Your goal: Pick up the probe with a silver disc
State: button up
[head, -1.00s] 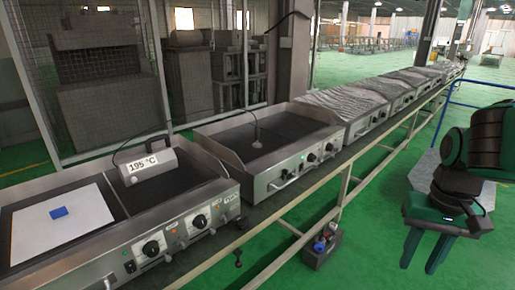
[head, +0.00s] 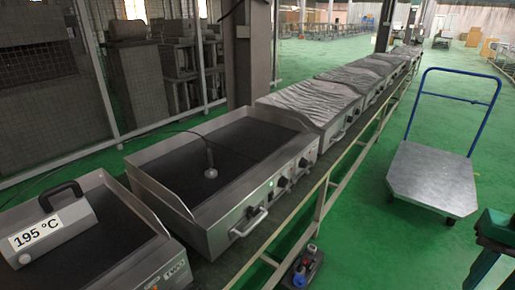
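The probe (head: 209,157) stands upright on the dark plate of the second griddle (head: 245,200), left of the picture's middle. It has a thin grey handle, a small silver disc at its foot and a dark cable running to the back left. My gripper (head: 492,272) shows in part at the bottom right edge, dark green, with its fingers apart and nothing seen between them. It is far to the right of the probe, beyond the rail. Part of it is cut off by the frame.
A box-shaped thermometer (head: 52,228) reading 195 °C sits on the nearest griddle (head: 110,265). Covered griddles (head: 310,105) continue along the line. A yellowish rail (head: 335,180) runs along its front. A blue-handled cart (head: 435,175) stands on the open green floor at right.

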aim_at(210, 173)
jog(key=z, duration=0.05)
jog(key=i, duration=1.2)
jog(key=u, duration=0.25)
